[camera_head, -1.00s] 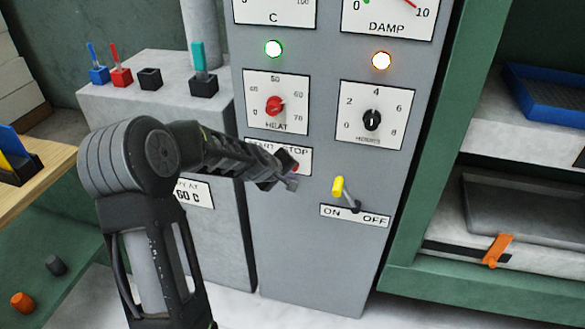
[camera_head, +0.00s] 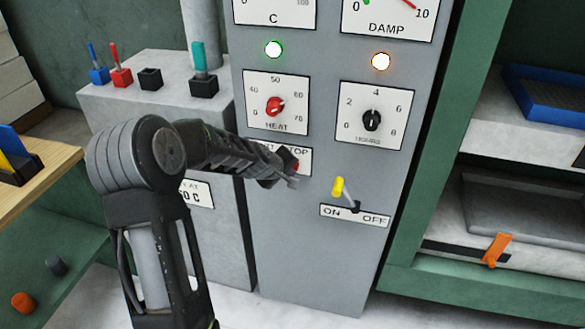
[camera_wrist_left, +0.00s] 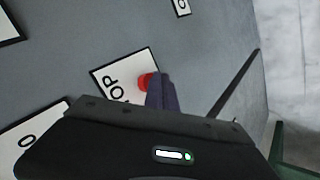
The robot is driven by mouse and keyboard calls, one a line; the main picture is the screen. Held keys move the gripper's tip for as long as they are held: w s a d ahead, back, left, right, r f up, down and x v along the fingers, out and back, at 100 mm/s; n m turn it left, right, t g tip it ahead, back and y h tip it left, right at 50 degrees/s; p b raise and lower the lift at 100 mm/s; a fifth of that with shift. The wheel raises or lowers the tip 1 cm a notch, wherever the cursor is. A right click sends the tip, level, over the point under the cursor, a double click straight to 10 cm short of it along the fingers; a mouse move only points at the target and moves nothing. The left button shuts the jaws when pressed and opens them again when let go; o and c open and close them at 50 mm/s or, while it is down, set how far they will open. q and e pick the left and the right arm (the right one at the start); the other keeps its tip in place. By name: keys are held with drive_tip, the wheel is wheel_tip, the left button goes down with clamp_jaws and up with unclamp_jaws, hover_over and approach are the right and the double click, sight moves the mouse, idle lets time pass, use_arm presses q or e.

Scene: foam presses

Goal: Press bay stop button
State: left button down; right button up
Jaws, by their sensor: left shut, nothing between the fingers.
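The red stop button (camera_wrist_left: 146,82) shows in the left wrist view beside the white label reading "OP" (camera_wrist_left: 112,84). The shut fingers of my left gripper (camera_wrist_left: 161,92) cover part of it; I cannot tell whether they touch it. In the head view my left gripper (camera_head: 290,180) is at the START STOP label (camera_head: 303,154) on the grey panel (camera_head: 290,235). There a little red of the stop button (camera_head: 295,167) shows behind the fingers. The start side of the label is mostly hidden by my arm. My left gripper is shut and empty. My right gripper is not in view.
A yellow-tipped ON/OFF lever (camera_head: 339,187) sits right of my left gripper. A red heat knob (camera_head: 274,106) and a black hours knob (camera_head: 372,120) are above. A green light (camera_head: 273,48) and an orange light (camera_head: 381,61) are lit.

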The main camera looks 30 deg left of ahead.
use_arm(q)
drive_tip(key=shift+w+a, duration=0.1)
drive_tip(key=shift+w, duration=0.2)
drive_tip(key=shift+s, duration=0.1)
idle(0.5)
drive_tip(key=shift+s+d+b, duration=0.3)
drive_tip(key=shift+s+b, duration=0.3)
drive_tip(key=shift+s, duration=0.2)
drive_tip(key=s+b, duration=0.1)
drive_tip(key=s+d+b, duration=0.1)
drive_tip(key=s, duration=0.1)
drive_tip(key=s+b, duration=0.1)
drive_tip(key=shift+s+d, duration=0.35)
drive_tip(key=shift+s, duration=0.05)
idle(0.7)
